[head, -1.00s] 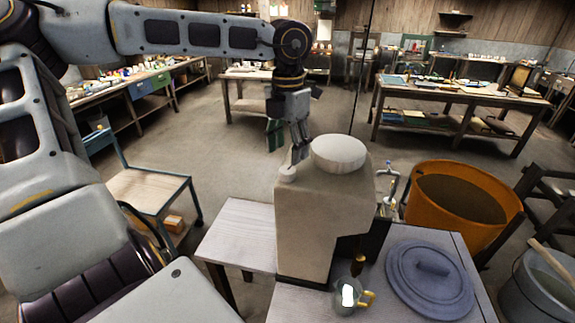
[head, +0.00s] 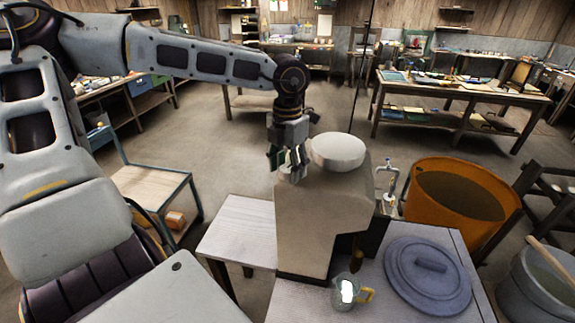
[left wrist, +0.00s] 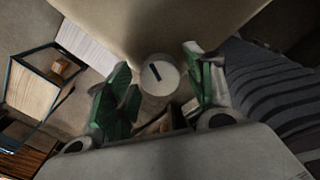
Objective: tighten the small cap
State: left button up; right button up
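The small cap (left wrist: 160,75) is a pale round disc with a dark slot mark. In the left wrist view it lies between the two green-padded fingers of my left gripper (left wrist: 158,88), with a gap on each side. In the head view my left gripper (head: 290,165) points down over the left top corner of the beige container (head: 305,225), and its fingers mostly hide the small cap (head: 284,173). A larger white round lid (head: 338,150) sits on top of the container, just right of the gripper. My right gripper is not in view.
The container stands on a light table with a glass mug (head: 346,291) and a blue-grey round lid (head: 428,275). A tap (head: 388,178) is beside the container.

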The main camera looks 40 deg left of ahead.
pick_arm(q)
jog(key=c, duration=0.8)
jog(key=shift+m+b, duration=0.8)
jog(key=m+b, duration=0.1)
jog(key=m, duration=0.2)
jog(key=shift+b, duration=0.4)
jog(key=m+b, duration=0.1)
jog(key=m, duration=0.3)
jog(key=shift+m, duration=0.3)
jog(key=m+b, duration=0.1)
jog(key=m, duration=0.3)
jog(key=shift+r, duration=0.1)
jog(key=shift+m, duration=0.4)
